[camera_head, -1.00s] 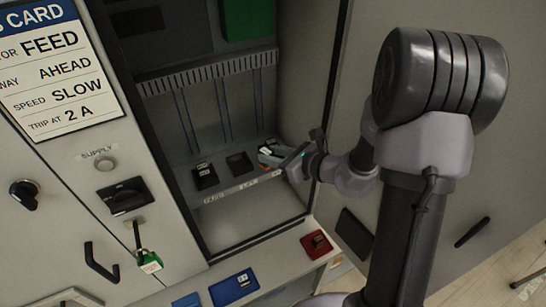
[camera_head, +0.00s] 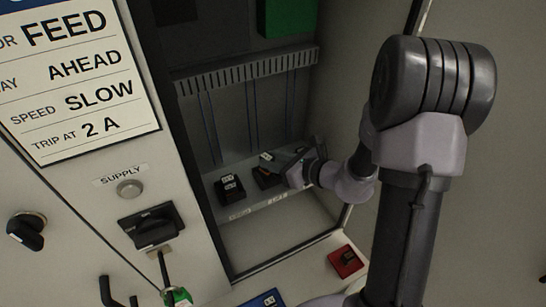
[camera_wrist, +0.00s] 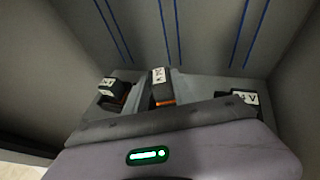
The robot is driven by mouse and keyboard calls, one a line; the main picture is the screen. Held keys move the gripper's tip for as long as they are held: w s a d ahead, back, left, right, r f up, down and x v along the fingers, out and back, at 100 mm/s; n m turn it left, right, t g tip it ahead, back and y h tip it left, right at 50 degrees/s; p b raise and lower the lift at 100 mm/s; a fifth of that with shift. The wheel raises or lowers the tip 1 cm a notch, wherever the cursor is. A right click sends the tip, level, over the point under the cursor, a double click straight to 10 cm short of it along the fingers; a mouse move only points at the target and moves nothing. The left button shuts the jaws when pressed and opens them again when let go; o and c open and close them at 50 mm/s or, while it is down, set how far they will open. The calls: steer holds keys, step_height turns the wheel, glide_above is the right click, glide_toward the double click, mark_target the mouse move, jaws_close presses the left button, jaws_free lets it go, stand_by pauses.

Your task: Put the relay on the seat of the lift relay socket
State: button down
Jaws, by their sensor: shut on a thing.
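The relay (camera_head: 267,156) is a small dark block with a white label on top and an orange lower part; it also shows in the wrist view (camera_wrist: 158,77). My gripper (camera_head: 284,168) is shut on it, reaching in from the right. The relay is at the middle socket (camera_head: 266,181), a dark base on the cabinet shelf. I cannot tell whether it touches the seat or hangs just above it. Which socket is the lift one cannot be read.
A labelled dark block (camera_head: 229,186) stands on the shelf to the left. In the wrist view a white label (camera_wrist: 244,97) shows at the right, partly hidden by my gripper. A slotted duct (camera_head: 250,68) runs above. The cabinet's right wall is close to my arm.

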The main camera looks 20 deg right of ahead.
steer(key=shift+f, duration=0.65)
steer(key=shift+f+b, duration=0.4)
steer(key=shift+b, duration=0.15)
steer(key=c, duration=1)
jaws_free()
steer(key=shift+o, duration=0.2)
steer(key=shift+s+d, duration=0.1)
